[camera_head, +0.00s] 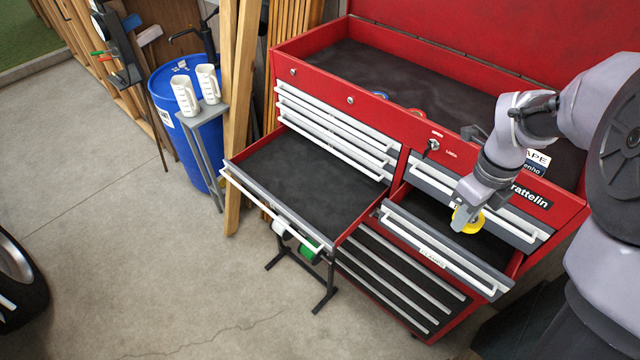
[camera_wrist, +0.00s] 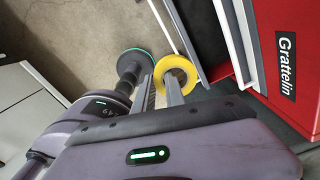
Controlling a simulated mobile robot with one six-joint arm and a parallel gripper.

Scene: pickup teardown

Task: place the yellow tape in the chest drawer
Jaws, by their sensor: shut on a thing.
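The yellow tape (camera_head: 475,225) is a ring-shaped roll. My gripper (camera_head: 465,212) is shut on it and holds it over the smaller open right drawer (camera_head: 415,208) of the red tool chest. In the wrist view the tape (camera_wrist: 185,66) sits at the tips of my gripper fingers (camera_wrist: 163,76). The height of the tape above the drawer floor is hard to tell. A wide left drawer (camera_head: 300,175) is also pulled out, with a bare black floor.
The chest's top tray (camera_head: 400,65) is open, with a blue roll (camera_head: 380,95) and a red roll (camera_head: 415,112) in it. A small stand (camera_head: 325,285) with white and green rolls is below the left drawer. A blue barrel (camera_head: 175,110) stands at left.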

